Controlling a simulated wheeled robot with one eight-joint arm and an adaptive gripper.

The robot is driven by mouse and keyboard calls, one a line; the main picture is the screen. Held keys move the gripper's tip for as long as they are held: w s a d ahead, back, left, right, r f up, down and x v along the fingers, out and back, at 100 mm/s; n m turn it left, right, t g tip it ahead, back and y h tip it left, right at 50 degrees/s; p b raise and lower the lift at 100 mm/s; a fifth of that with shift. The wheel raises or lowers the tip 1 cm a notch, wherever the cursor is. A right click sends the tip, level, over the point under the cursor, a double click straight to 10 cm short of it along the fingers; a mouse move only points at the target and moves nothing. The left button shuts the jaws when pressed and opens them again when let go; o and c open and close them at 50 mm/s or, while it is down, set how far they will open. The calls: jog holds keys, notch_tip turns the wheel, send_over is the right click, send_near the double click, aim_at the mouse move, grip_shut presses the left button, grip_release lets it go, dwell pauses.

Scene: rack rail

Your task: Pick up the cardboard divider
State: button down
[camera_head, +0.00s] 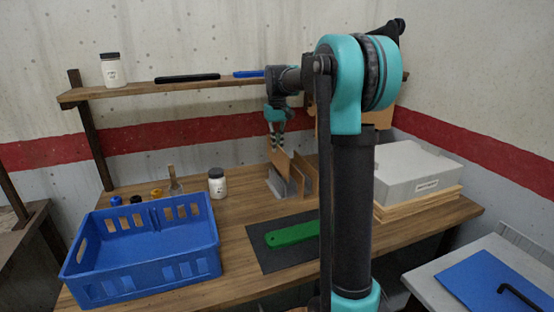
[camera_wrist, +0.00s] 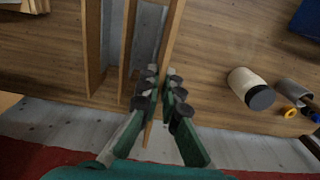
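A thin tan cardboard divider (camera_head: 281,161) stands at the left of a small rack (camera_head: 278,186) on the workbench. In the head view its top edge is higher than the panels beside it. In the wrist view the divider (camera_wrist: 172,36) runs at a slant between the fingertips of my gripper (camera_wrist: 161,82). The dark pads of my gripper (camera_head: 276,143) are close against both its faces, and the gripper looks shut on it. Two other tan panels (camera_wrist: 128,45) stand to its left in the wrist view, apart from the fingers. I cannot tell whether its lower edge touches the rack.
A blue crate (camera_head: 140,251) stands at the front left. A white-bodied jar (camera_head: 217,184) stands left of the rack. A green tool (camera_head: 292,235) lies on a dark mat (camera_head: 272,259). A grey box (camera_head: 412,177) rests at the right. A wall shelf (camera_head: 140,89) runs behind.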

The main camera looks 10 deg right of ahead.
notch_tip(320, 180, up, 11)
dwell(0.4)
dwell(0.4)
